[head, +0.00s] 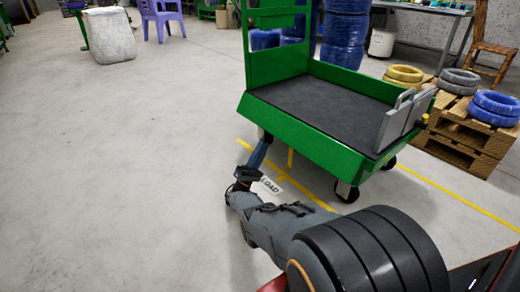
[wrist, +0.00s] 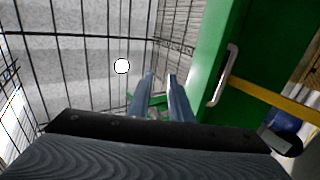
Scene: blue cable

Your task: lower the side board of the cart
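The green cart (head: 315,138) with a dark mat stands in the middle right of the head view. A grey board (head: 398,127) with a handle (head: 404,97) stands upright along the right end of its bed. In the wrist view a green panel (wrist: 212,50) with a pale metal handle (wrist: 223,75) is to the right of my gripper (wrist: 161,80). Its two fingers are apart with nothing seen between them. They are left of the handle and not on it. In the head view my arm reaches toward the cart's near left corner; the fingertips are not clear there.
A wire cage (wrist: 85,60) fills the left of the wrist view. Wooden pallets (head: 463,135) with coloured rings stand right of the cart. A purple chair (head: 160,15) and a white block (head: 109,35) are at the back left. The floor on the left is clear.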

